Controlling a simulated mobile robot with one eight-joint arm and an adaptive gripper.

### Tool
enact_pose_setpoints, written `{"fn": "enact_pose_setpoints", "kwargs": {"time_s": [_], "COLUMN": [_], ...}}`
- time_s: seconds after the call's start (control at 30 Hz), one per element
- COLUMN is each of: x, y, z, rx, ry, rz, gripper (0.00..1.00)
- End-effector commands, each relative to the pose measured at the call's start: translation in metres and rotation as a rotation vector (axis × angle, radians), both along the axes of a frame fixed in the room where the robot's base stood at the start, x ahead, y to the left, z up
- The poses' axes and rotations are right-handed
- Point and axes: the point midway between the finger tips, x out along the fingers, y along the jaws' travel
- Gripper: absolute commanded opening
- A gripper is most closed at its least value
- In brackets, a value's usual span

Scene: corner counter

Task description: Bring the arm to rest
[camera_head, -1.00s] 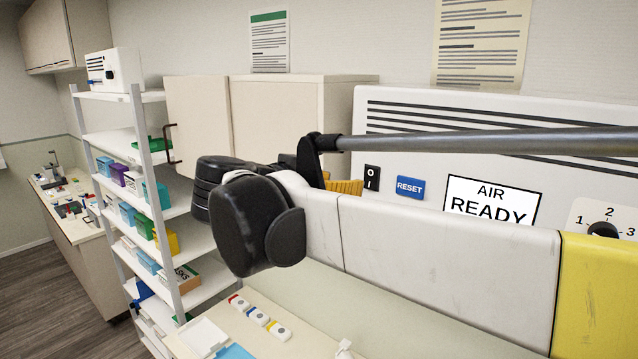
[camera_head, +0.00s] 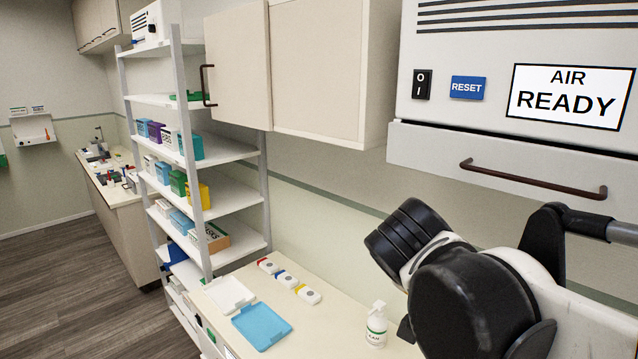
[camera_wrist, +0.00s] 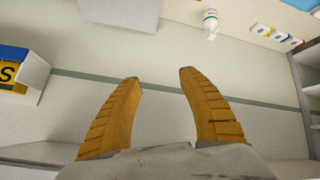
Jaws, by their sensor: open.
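My gripper (camera_wrist: 161,76) shows in the wrist view as two orange ribbed fingers spread wide apart, with nothing between them. It faces the pale wall and counter area, clear of any object. In the head view my dark arm joints fill the lower right, and the fingers are hidden there.
A counter (camera_head: 318,333) holds a white pump bottle (camera_head: 376,326), several small white boxes with coloured ends, a blue tray (camera_head: 262,325) and a white tray (camera_head: 229,293). A shelf rack (camera_head: 229,200) stands left. A white machine (camera_head: 505,80) and wall cabinet (camera_head: 318,70) hang above the counter.

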Motion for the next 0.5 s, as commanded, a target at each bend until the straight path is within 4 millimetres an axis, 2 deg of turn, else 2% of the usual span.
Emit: {"fn": "enact_pose_setpoints", "kwargs": {"time_s": [0.03,0.1,0.3,0.4,0.5], "x": [-0.013,-0.029,-0.070,-0.087,-0.100], "y": [-0.005,-0.007,-0.004,0.001,0.005], "z": [-0.047,-0.089,-0.205,-0.256,-0.296], "rx": [0.022,0.055,0.149,0.190,0.221], "ry": [0.026,0.062,0.114,0.115,0.104], "rz": [0.025,0.073,0.219,0.289,0.345], "gripper": [0.49,0.49,0.49,0.49,0.49]}}
